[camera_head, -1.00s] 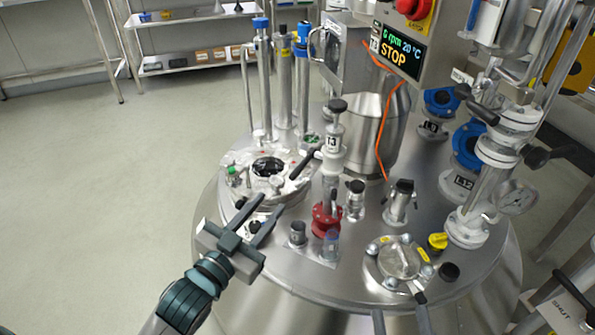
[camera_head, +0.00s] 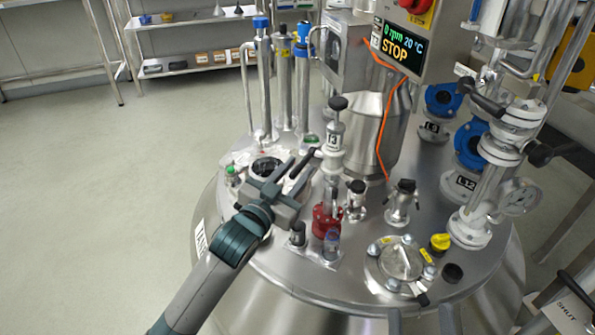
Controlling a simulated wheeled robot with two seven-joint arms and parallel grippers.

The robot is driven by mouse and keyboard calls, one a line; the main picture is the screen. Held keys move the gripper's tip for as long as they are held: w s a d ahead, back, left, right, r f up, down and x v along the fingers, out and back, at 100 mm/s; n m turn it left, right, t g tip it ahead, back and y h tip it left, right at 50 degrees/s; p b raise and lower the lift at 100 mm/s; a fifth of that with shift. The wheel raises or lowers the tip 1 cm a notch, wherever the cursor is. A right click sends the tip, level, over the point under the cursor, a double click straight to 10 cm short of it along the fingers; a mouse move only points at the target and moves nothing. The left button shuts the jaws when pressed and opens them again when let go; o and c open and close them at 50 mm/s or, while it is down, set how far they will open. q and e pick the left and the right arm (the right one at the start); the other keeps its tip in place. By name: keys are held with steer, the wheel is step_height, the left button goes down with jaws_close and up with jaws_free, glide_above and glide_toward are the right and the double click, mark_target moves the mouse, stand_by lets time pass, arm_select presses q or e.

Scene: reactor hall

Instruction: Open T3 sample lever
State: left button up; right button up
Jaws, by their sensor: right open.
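Of my right gripper (camera_head: 420,315), only two spread fingertips show at the bottom edge, empty.
Tall steel tubes (camera_head: 283,80) stand behind the lever. A small black-capped fitting (camera_head: 298,233) is just below the left gripper. A round clamped port (camera_head: 400,262) lies near the right fingertips. Blue-flanged valves (camera_head: 467,145) crowd the right. Open floor lies left.

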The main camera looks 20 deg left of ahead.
arm_select(q)
steer(key=shift+w, duration=0.25)
steer(key=shift+c, duration=0.3)
jaws_close()
